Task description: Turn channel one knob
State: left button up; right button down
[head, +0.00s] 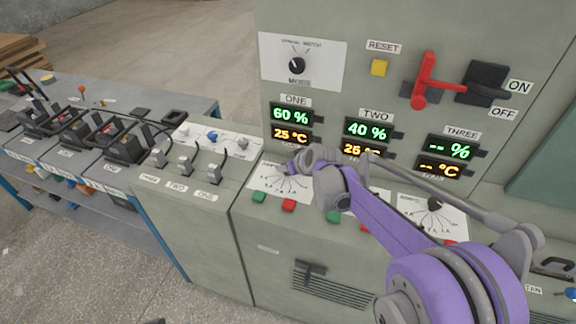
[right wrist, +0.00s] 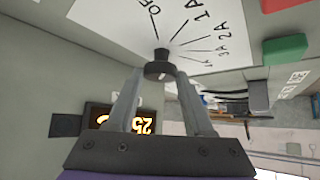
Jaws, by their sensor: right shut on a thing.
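The channel one knob (right wrist: 160,70) is a dark round knob on a white dial plate (right wrist: 100,25) marked OFF, 1A, 2A and further steps. My right gripper (right wrist: 160,76) has its two fingers on either side of the knob and is shut on it. In the head view, my purple right arm reaches in from the right, and the right gripper (head: 300,160) is at the channel one dial plate (head: 262,178). The arm hides the knob there. The display under ONE (head: 291,123) reads 60 % and 25 °C. My left gripper is not in view.
Displays TWO (head: 367,138) and THREE (head: 446,157) sit to the right. A red lever (head: 424,80), a yellow RESET button (head: 379,68) and a selector knob (head: 297,66) are above. Green and red buttons line the panel below the dials. Batteries (head: 125,140) stand on the left bench.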

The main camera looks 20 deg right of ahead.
jog(key=shift+d+n+g+y+p, duration=0.2)
jog(key=shift+n+g+y+p, duration=0.45)
jog(key=shift+n+y, duration=1.15)
jog(key=shift+f+n+h, duration=0.1)
jog(key=shift+n+h, duration=0.2)
jog(key=shift+c, duration=1.4)
grip_release()
jog(key=v, duration=1)
jog(key=shift+s+d+r, duration=0.15)
jog(key=shift+d+r, duration=0.05)
jog(key=shift+r, duration=0.15)
